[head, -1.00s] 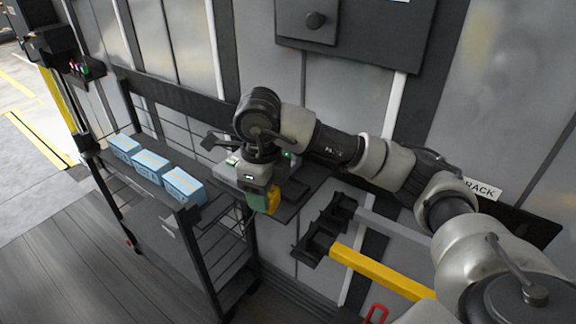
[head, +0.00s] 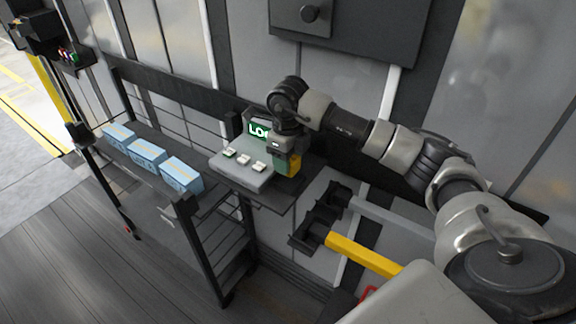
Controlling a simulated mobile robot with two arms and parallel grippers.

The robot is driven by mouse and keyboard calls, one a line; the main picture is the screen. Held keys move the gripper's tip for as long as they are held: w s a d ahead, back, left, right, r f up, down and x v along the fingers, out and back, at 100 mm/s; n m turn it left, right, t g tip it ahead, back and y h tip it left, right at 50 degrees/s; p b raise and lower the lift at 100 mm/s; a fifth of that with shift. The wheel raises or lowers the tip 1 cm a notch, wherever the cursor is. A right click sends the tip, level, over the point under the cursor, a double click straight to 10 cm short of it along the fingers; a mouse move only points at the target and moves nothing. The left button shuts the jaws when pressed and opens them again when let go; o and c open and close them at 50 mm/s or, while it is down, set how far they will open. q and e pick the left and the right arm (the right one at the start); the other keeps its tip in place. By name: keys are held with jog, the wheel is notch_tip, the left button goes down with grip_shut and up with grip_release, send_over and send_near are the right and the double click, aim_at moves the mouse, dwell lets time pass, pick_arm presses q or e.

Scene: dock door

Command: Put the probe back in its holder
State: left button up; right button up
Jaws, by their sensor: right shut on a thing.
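My right gripper (head: 284,158) reaches in from the right and is shut on a small green and yellow piece (head: 293,164), which looks like the probe. It holds this piece at the right end of a grey console (head: 243,172) with several white buttons and a green-lit display (head: 258,130). The gripper and wrist cover part of the display and the console's right end. I cannot tell whether the piece touches the console or its holder, and I cannot make out the holder. My left gripper is not in view.
The console sits on a dark shelf (head: 268,197) against a grey panelled wall. Left of it, blue boxes (head: 147,153) stand on a dark cart (head: 160,185). Right and below, black brackets (head: 318,222) hold a yellow bar (head: 362,255) and a grey bar. Floor is clear at lower left.

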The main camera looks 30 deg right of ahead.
notch_tip(320, 180, down, 3)
jog(key=shift+f+p, duration=0.15)
jog(key=shift+p, duration=0.4)
jog(key=shift+f, duration=0.1)
jog(key=shift+f, duration=0.1)
jog(key=o, duration=1.1)
